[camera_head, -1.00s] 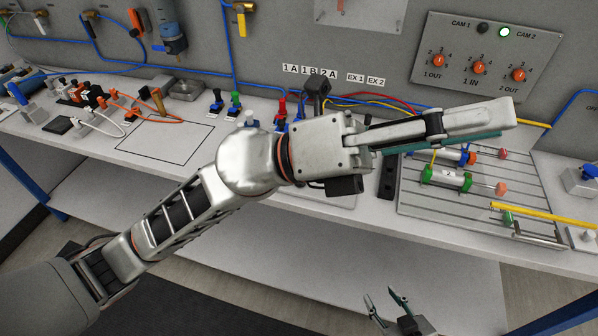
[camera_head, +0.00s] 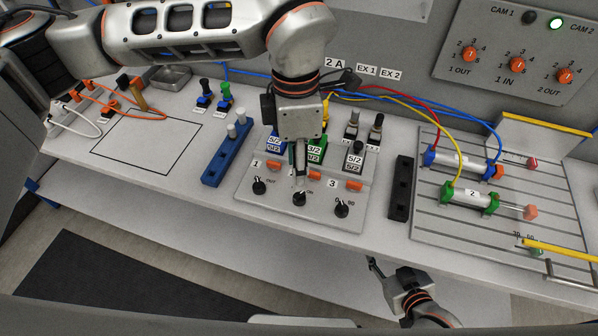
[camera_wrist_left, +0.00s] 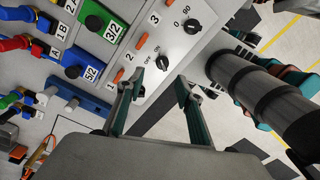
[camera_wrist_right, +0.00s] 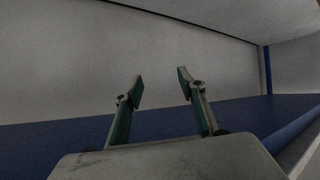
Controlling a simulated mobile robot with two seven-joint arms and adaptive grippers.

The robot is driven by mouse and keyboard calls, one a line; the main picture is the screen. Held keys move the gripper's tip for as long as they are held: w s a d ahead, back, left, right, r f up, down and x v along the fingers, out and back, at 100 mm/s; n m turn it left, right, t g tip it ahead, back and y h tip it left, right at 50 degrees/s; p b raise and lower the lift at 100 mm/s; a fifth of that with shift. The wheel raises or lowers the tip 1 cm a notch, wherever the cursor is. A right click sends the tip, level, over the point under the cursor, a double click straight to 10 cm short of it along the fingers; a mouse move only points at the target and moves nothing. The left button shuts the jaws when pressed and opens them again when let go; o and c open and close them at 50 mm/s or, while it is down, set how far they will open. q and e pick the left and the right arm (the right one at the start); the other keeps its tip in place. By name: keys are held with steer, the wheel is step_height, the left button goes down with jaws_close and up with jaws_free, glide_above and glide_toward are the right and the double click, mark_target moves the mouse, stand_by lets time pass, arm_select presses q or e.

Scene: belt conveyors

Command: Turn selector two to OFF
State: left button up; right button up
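The grey panel (camera_head: 245,197) carries black selector knobs along its front edge. Selector two (camera_head: 299,199) is the middle knob, with its top partly behind my left gripper (camera_head: 299,184). In the left wrist view selector two (camera_wrist_left: 163,62) appears between and a little beyond the open fingertips (camera_wrist_left: 157,84); no contact is visible. Its pointer setting is too small to read. Selector one (camera_head: 259,187) is to the left and selector three (camera_head: 341,209), marked 0 and 90, to the right. My right gripper (camera_head: 385,267) is open and empty, in front of the bench.
Orange buttons (camera_head: 355,186) and labelled valves (camera_head: 315,150) stand behind the knobs. A blue block (camera_head: 226,150) is left of the panel, a black block (camera_head: 400,188) right of it. The slotted plate with cylinders (camera_head: 430,225) is farther right.

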mark_target(298, 194)
arm_select(q)
steer(key=f, duration=0.1)
steer(key=s+f, duration=0.1)
steer(key=f, duration=0.1)
steer(key=shift+f, duration=0.3)
step_height(298, 194, down, 3)
steer(key=shift+d+f+p, duration=0.1)
steer(key=shift+p, duration=0.35)
steer(key=shift+f, duration=0.35)
steer(key=c, duration=0.8)
jaws_close()
arm_select(e)
steer(key=shift+s+f+g, duration=0.15)
steer(key=shift+s, duration=0.4)
steer(key=shift+s+f+g, duration=0.15)
steer(key=shift+s, duration=0.35)
